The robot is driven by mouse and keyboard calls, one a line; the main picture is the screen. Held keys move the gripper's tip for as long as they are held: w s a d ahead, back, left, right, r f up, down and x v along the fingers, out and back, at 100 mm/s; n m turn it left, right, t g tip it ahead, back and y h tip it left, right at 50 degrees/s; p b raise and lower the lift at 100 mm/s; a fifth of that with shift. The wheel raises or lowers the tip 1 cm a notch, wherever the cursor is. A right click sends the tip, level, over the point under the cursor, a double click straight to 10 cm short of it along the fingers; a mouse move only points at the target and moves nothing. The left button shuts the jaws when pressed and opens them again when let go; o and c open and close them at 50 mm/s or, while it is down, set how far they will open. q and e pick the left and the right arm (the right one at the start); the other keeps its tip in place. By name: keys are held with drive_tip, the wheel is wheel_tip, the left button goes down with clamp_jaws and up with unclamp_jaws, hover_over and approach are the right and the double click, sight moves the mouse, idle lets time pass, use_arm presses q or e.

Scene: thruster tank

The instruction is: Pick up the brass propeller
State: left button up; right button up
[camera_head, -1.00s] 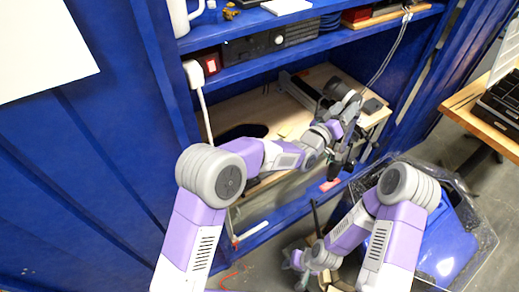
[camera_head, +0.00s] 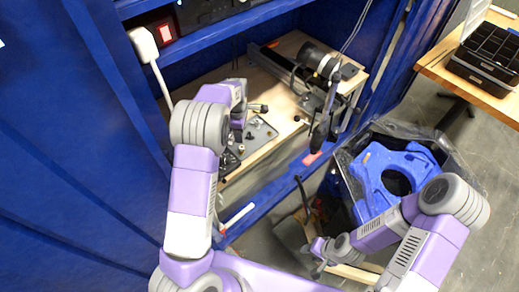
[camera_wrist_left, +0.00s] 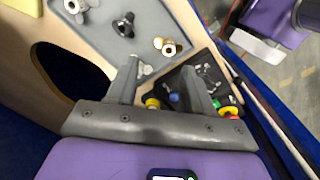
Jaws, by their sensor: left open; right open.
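In the left wrist view, a grey mat (camera_wrist_left: 105,45) holds a silver propeller-like part (camera_wrist_left: 75,6), a darker one (camera_wrist_left: 123,25) and a small brass-coloured round part (camera_wrist_left: 169,47). I cannot tell whether that round part is the brass propeller; no clear brass propeller shows. My left gripper (camera_wrist_left: 160,78) is open and empty, its fingers pointing towards the mat and a black tray of small parts. In the head view my own arm mostly hides it. My right gripper (camera_head: 316,262) is low in the head view, away from the shelf, its jaws small and unclear.
The black tray (camera_wrist_left: 182,80) lies beside the mat. The wooden board (camera_wrist_left: 30,35) has a dark oval opening. A black cylindrical device (camera_head: 318,58) stands at the back of the bench. A blue part (camera_head: 385,180) lies in a bin at right, below a wooden table (camera_head: 450,60).

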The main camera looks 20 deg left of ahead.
sight(241, 146)
use_arm(q)
drive_tip(key=shift+s+a+f+g, duration=0.2)
drive_tip(key=shift+s+a+g, duration=0.1)
drive_tip(key=shift+s, duration=0.1)
drive_tip(key=shift+s+f+b, duration=0.1)
drive_tip(key=shift+f+b, duration=0.25)
drive_tip(key=shift+f, duration=0.6)
drive_tip(key=f, duration=0.2)
drive_tip(key=f+b, duration=0.2)
drive_tip(key=f, duration=0.1)
drive_tip(key=shift+d+f, duration=0.3)
drive_tip(key=shift+d, duration=0.1)
drive_tip(key=shift+r, duration=0.1)
clamp_jaws()
